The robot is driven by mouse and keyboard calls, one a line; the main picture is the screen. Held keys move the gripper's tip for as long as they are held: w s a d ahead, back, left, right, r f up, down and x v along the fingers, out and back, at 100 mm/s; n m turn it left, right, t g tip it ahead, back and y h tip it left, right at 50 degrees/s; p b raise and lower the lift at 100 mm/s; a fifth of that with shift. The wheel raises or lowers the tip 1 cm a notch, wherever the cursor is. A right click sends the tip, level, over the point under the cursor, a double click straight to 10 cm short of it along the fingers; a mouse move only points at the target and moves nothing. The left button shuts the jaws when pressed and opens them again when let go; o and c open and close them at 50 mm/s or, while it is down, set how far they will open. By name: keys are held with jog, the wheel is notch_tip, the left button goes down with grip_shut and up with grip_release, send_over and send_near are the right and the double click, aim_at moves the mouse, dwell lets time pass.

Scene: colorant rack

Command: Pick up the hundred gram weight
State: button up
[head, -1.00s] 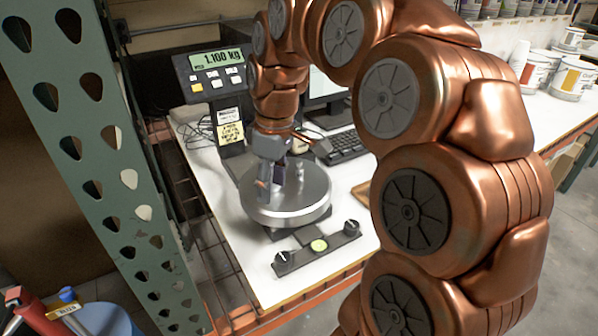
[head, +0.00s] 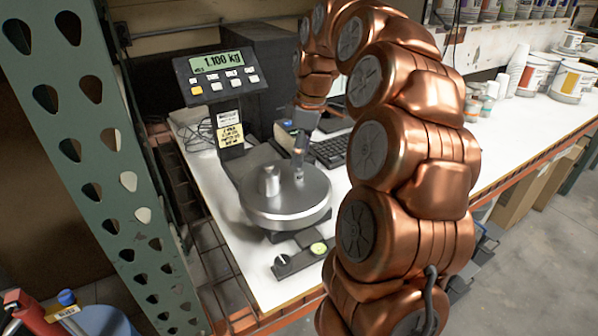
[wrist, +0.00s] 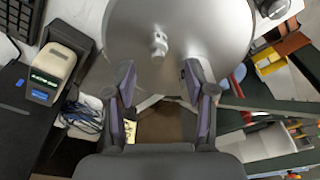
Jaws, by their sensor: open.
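A small metal weight (head: 270,181) stands upright on the round metal pan (head: 285,212) of the scale, left of my gripper (head: 298,165). In the wrist view this weight (wrist: 159,44) is a small silvery piece on the pan (wrist: 205,30), just beyond the fingertips and roughly centred between them. My gripper (wrist: 157,70) is open, with its two fingers apart and nothing between them. In the head view its fingers overlap the pan's back part, and I cannot tell their height above it. The weight's marking is too small to read.
The scale display (head: 221,62) reads 1.100 kg and stands behind the pan. A keyboard (head: 330,150) lies behind it to the right. A base bar (head: 297,261) with a knob and a green level lies in front. A perforated green upright (head: 95,150) stands at left.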

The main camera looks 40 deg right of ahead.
aim_at(298, 171)
jog(key=shift+w+a+f+p, duration=0.15)
jog(key=shift+f+p, duration=0.4)
jog(key=shift+f, duration=0.8)
jog(key=shift+w+f+p, duration=0.2)
jog(key=shift+f+p, duration=0.35)
jog(key=shift+f, duration=0.75)
grip_shut()
